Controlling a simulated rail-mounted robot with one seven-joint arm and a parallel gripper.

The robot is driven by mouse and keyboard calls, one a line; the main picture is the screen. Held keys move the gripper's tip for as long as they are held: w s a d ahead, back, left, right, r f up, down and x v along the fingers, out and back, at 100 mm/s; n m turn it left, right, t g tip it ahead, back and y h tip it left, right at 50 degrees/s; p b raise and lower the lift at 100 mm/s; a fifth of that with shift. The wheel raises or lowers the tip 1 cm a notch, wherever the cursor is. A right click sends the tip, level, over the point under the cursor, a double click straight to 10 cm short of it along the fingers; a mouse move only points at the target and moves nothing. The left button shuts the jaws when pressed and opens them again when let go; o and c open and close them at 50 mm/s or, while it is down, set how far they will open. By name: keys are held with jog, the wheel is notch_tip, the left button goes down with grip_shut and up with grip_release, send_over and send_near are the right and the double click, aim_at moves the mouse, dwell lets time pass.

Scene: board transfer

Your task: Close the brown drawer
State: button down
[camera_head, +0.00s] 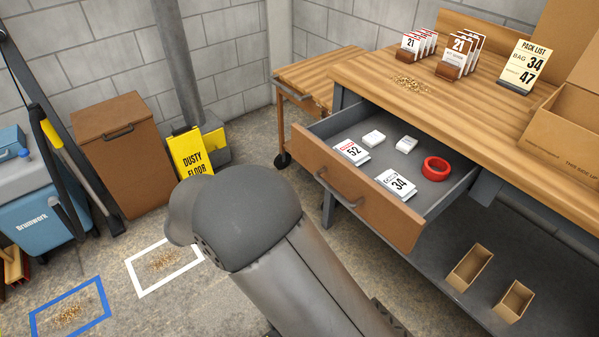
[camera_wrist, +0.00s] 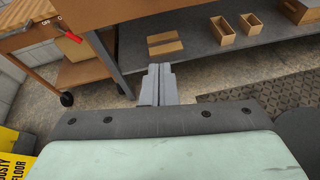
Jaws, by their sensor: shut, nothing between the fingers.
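The brown drawer (camera_head: 345,198) is pulled out from under the wooden workbench (camera_head: 455,85) in the head view. Its front panel has a dark bar handle (camera_head: 338,188). Inside lie two stacks of number cards, 52 (camera_head: 351,151) and 34 (camera_head: 396,185), two small white blocks and a red tape roll (camera_head: 435,168). My gripper shows in the wrist view (camera_wrist: 159,75), with its grey fingers together and nothing held. It points toward the floor and lower shelf by the bench. In the head view my arm hides the gripper, so its distance from the drawer cannot be told.
A wooden cart (camera_head: 305,80) stands left of the bench. A yellow sign (camera_head: 190,152), a brown bin (camera_head: 122,155) and a blue machine (camera_head: 40,205) are at left. Small open boxes (camera_head: 470,268) lie on the lower shelf (camera_wrist: 215,60). Floor is free around the white-framed square (camera_head: 165,266).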

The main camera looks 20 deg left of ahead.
jog(key=w+a+r+n+t+h, duration=0.1)
jog(key=w+a+r+n+t, duration=0.1)
jog(key=a+r+t, duration=0.15)
jog(key=b, duration=0.1)
send_near(314, 161)
jog(key=shift+t, duration=0.35)
jog(key=x, duration=0.7)
jog(key=shift+s+d+f, duration=0.15)
jog(key=shift+f, duration=0.1)
